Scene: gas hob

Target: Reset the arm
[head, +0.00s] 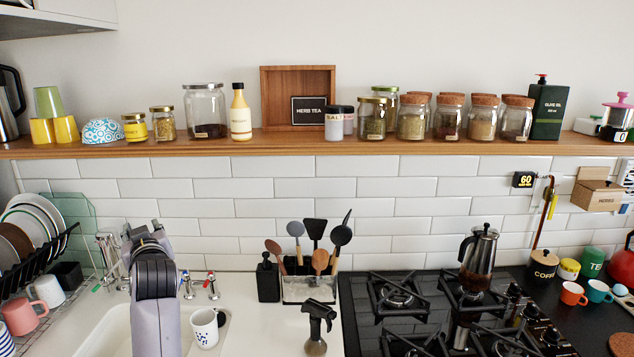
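My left arm rises from the bottom edge at the left of the head view, in front of the sink. It is a pale grey link with a dark joint. My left gripper (146,238) seems to be at its upper end, seen from behind and partly hidden by the joint. I cannot make out its fingers or whether it holds anything. My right arm and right gripper are not in view.
The sink (103,333) and dish rack (38,268) are at left, with a white mug (204,328) nearby. A utensil holder (309,289) and spray bottle (317,326) stand mid-counter. The shelf (370,147) holds jars.

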